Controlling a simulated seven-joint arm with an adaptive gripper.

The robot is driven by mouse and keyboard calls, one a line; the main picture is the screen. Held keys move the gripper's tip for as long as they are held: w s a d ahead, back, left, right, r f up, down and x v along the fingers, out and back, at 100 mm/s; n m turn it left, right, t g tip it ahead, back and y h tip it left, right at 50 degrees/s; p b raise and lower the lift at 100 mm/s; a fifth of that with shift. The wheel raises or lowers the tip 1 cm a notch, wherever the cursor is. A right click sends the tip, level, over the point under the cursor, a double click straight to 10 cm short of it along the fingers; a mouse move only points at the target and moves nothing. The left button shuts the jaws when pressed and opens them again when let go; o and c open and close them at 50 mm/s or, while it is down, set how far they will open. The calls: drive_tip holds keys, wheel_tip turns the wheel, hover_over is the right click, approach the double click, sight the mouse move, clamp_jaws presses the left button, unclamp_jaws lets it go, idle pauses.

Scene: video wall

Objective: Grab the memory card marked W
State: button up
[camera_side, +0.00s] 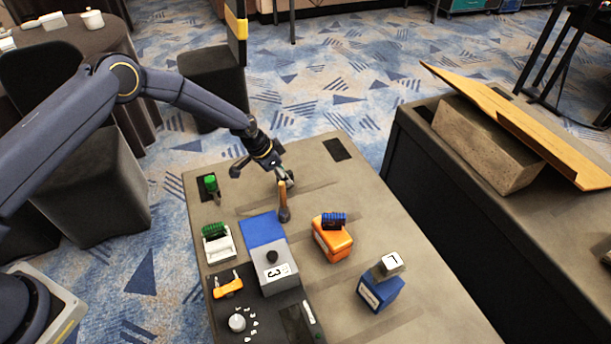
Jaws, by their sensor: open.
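A grey block (274,273) lies on a blue box (264,232). It has a dark round knob and a white label whose mark reads like a 3 or a sideways W; I cannot tell which. A smaller grey piece (386,267) with a white label, its mark like an L or a turned T, sits on another blue box (379,292) at the right. No card clearly marked W can be made out. My gripper (264,178) is open and empty, above the far part of the table, beyond the grey block. A brown upright piece (284,205) shows just below it.
An orange box (331,240) with a blue ribbed top stands right of the grey block. A white holder (219,247) with a green top and an orange piece (228,288) are left. A green-topped item (211,186) stands far left. The table's right side (430,318) is clear.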

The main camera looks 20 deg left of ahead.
drive_tip(key=shift+x, duration=1.15)
clamp_jaws()
